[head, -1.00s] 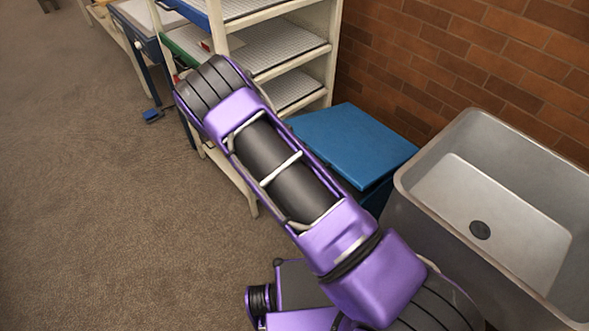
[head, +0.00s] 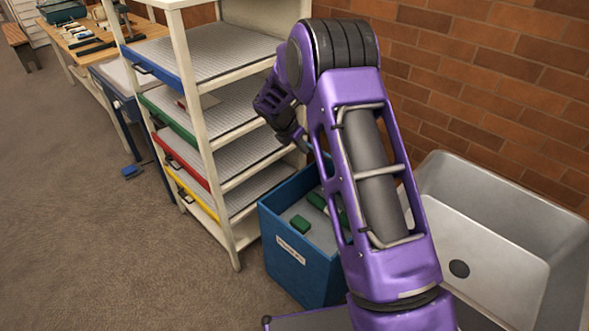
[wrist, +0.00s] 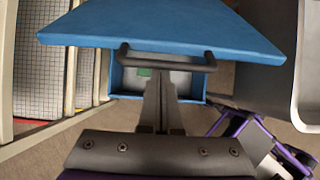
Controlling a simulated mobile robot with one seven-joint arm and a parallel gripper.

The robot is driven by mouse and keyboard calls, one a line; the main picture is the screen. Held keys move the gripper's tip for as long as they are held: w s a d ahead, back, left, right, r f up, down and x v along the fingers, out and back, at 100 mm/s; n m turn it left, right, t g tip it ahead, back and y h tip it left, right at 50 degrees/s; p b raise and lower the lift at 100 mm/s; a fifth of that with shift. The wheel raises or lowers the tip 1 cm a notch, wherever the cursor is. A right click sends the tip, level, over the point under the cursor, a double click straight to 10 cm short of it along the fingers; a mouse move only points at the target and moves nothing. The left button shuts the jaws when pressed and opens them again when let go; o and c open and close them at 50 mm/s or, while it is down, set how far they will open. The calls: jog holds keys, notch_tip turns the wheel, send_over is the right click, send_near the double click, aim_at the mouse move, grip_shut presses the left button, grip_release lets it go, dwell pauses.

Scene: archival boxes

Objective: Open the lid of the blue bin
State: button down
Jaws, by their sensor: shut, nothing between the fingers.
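The blue bin (head: 290,258) stands on the floor between the shelf rack and the sink, with a white label on its front. Its top is uncovered, and green items (head: 300,225) show inside. In the wrist view the blue lid (wrist: 165,24) is raised above the bin's opening (wrist: 198,84), with a dark bar handle (wrist: 168,58) along its near edge. In the head view my arm hides most or all of the lid. My gripper (wrist: 160,72) is shut and empty, its fingertips at the handle's middle; I cannot tell whether they touch it.
The shelf rack (head: 207,130) with coloured tray fronts stands close at the bin's left. A grey metal sink (head: 490,262) stands at its right, and a brick wall (head: 480,70) is behind. The carpeted floor (head: 130,250) at the left is open.

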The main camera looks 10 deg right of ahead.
jog(key=w+d+r, duration=0.6)
jog(key=d, duration=0.2)
jog(key=w+d+r, duration=0.6)
jog(key=d, duration=0.2)
jog(key=shift+d, duration=0.2)
